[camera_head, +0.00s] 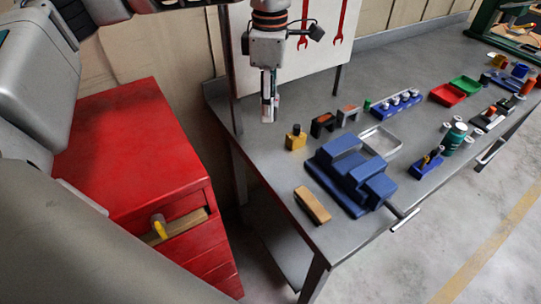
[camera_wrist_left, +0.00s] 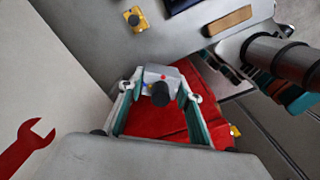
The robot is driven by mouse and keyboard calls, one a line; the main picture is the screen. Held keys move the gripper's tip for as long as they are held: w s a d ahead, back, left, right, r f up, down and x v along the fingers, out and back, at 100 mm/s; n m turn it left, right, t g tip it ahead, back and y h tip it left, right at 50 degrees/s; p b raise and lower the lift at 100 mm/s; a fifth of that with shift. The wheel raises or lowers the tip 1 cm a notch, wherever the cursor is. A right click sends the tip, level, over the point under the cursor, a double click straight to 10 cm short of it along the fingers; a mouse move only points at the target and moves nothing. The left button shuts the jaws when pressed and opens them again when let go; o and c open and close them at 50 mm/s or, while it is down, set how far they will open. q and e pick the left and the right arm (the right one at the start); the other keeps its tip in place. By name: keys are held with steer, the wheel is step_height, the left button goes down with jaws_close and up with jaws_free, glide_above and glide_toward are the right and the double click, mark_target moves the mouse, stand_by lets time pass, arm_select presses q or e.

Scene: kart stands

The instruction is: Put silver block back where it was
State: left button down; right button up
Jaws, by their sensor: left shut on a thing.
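My left gripper (camera_head: 268,108) hangs pointing down above the far left end of the grey workbench (camera_head: 300,255), left of the tool board's red wrenches. It is shut on the silver block (camera_wrist_left: 152,76). In the head view the block is hard to tell from the fingers. My right gripper is not in view. The block's former place cannot be told from these frames.
A yellow block with a black knob (camera_head: 296,141), a wooden block (camera_head: 312,205) and a blue stepped stand (camera_head: 338,192) are on the bench. Behind are dark brackets (camera_head: 322,124) and a blue rack (camera_head: 387,109). A red cabinet (camera_head: 125,140) with an open drawer stands left.

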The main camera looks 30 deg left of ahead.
mark_target(269, 157)
arm_select(q)
steer(key=r+n, duration=0.1)
steer(key=n, duration=0.1)
steer(key=r+n, duration=0.2)
steer(key=n, duration=0.1)
steer(key=w+r+n, duration=0.1)
steer(key=n, duration=0.1)
steer(key=shift+w+a+r, duration=0.1)
steer(key=shift+a+r, duration=0.1)
steer(key=shift+a, duration=0.05)
steer(key=shift+f+n, duration=0.25)
steer(key=shift+n, duration=0.05)
step_height(269, 157, down, 19)
steer(key=shift+f, duration=0.15)
steer(key=shift+f, duration=0.2)
steer(key=c, duration=1.4)
jaws_free()
steer(key=shift+r, duration=0.1)
step_height(269, 157, up, 12)
steer(key=shift+r, duration=0.1)
